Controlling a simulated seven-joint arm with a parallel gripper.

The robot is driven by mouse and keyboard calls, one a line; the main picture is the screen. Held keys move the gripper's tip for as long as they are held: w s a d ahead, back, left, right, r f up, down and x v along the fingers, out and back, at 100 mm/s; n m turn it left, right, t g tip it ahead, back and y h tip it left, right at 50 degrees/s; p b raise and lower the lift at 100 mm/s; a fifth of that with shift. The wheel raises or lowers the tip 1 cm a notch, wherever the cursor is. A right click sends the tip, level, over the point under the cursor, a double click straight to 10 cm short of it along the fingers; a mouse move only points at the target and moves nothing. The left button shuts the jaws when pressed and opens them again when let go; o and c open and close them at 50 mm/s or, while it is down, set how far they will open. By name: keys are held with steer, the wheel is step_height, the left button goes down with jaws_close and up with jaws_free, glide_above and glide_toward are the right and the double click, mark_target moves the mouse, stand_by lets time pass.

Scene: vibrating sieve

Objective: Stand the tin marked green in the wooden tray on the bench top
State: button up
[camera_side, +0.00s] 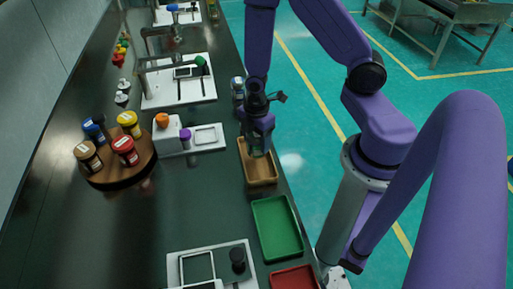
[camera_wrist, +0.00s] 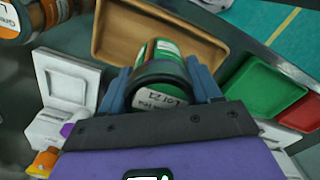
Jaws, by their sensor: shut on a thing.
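My gripper (camera_side: 258,147) is over the back part of the wooden tray (camera_side: 262,180) on the bench top. In the side view the tin is mostly hidden by the gripper. I cannot tell whether the tin touches the tray floor.
A green tray (camera_side: 278,228) and a red tray (camera_side: 295,278) lie in front of the wooden tray. A round wooden stand (camera_side: 118,168) holds several colored jars at left. White devices stand along the bench. Another tin (camera_side: 237,85) stands behind the gripper.

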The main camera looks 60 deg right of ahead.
mark_target(256, 148)
steer(key=shift+f, duration=1.8)
steer(key=shift+f, duration=0.15)
steer(key=o, duration=1.2)
step_height(256, 148, up, 11)
steer(key=shift+r, duration=0.1)
steer(key=shift+a+r, duration=0.1)
steer(key=shift+r, duration=0.5)
steer(key=s+a+r+m, duration=0.1)
steer(key=s+r, duration=0.3)
steer(key=s, duration=0.1)
steer(key=s+a+r+m, duration=0.1)
steer(key=s+a+r, duration=0.1)
steer(key=s+r, duration=0.2)
steer(key=s+a+r+m, duration=0.1)
steer(key=s+a+r, duration=0.1)
steer(key=s+r, duration=0.2)
steer(key=shift+s+a+r, duration=0.1)
steer(key=shift+s+a, duration=0.05)
steer(key=shift+s, duration=0.6)
steer(key=shift+s+a+r, duration=0.1)
steer(key=shift+s, duration=0.6)
